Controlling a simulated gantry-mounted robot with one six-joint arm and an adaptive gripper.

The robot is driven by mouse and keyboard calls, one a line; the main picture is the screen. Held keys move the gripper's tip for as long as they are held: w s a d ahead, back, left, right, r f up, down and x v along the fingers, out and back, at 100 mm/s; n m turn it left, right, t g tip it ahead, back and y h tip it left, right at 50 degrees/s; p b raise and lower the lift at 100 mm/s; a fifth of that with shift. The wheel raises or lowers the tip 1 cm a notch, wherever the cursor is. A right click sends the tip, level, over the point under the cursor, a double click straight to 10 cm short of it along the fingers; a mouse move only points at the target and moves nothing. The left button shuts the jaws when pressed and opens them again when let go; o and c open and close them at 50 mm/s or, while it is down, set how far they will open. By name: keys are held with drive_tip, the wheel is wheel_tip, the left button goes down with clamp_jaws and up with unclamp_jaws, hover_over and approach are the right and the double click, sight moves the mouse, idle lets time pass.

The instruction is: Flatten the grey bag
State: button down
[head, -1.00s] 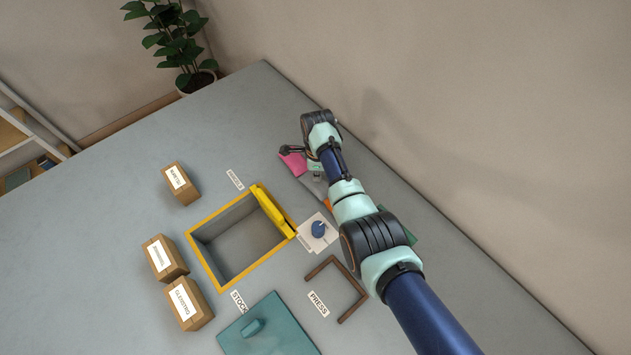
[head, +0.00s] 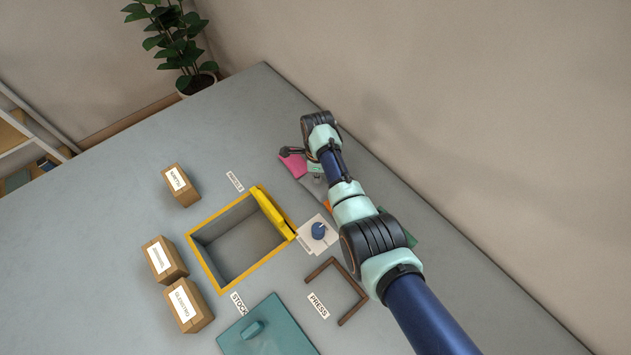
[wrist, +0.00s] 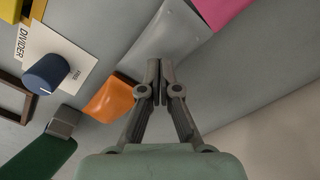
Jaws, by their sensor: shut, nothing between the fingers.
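The grey bag (wrist: 174,42) lies on the table between a pink bag (wrist: 222,10) and an orange bag (wrist: 110,99). In the head view the grey bag (head: 314,188) is partly hidden under my arm. My gripper (wrist: 159,64) is shut with nothing between its fingers. In the wrist view its fingertips overlap the lower part of the grey bag; whether they touch it I cannot tell. The grey bag's surface looks fairly smooth, with small marks on it.
A white divider card with a blue knob (head: 318,230) lies beside the yellow-rimmed bin (head: 213,277). A brown press frame (head: 352,312), a teal lid (head: 280,325) and several cardboard boxes (head: 181,185) stand nearby. A green piece (wrist: 48,158) lies past the orange bag. The wall borders the table at right.

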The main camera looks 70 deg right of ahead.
idle(0.4)
wheel_tip(320, 180, up, 8)
drive_tip(key=p, duration=0.8)
